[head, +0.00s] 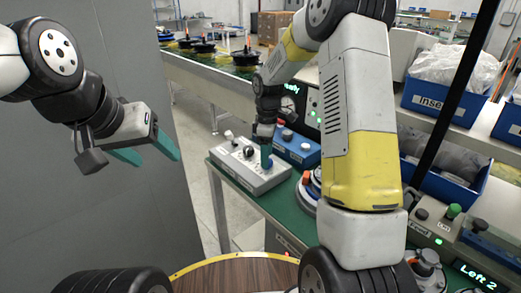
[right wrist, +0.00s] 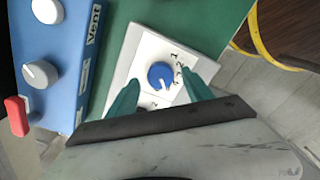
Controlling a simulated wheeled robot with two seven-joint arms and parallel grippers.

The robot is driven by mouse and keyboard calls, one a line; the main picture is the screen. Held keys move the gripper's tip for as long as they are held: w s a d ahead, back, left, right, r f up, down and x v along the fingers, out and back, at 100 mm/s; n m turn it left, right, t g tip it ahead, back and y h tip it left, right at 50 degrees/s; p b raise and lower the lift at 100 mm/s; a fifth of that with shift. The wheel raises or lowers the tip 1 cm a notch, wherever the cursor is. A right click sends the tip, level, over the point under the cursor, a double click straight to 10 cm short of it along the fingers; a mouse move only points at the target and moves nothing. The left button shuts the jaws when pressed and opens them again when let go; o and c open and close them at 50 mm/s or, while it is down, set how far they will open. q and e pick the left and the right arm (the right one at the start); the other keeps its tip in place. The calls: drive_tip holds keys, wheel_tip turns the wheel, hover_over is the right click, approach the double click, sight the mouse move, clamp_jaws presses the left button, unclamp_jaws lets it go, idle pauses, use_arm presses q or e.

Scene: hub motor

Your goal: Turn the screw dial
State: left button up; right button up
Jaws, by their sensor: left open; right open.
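In the right wrist view, a blue round dial (right wrist: 161,75) with a pale pointer mark sits on a white panel with printed numbers. The panel is the top of a white control box (right wrist: 148,50), which stands on the green table in the head view (head: 232,166). My right gripper (right wrist: 160,80) is open, with one teal finger on each side of the dial; I cannot tell whether they touch it. In the head view my right gripper (head: 266,158) is over the box's right part and hides the dial. My left gripper (head: 149,152) is open and empty, away from the table.
A blue box (right wrist: 55,60) labelled "Vent", with grey, white and red controls, stands beside the white box. A conveyor (head: 220,65) with motor parts is behind. Blue bins (head: 445,100) are at the right. A grey wall (head: 110,220) is behind my left gripper.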

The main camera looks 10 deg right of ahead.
drive_tip(key=shift+f, duration=0.85)
clamp_jaws()
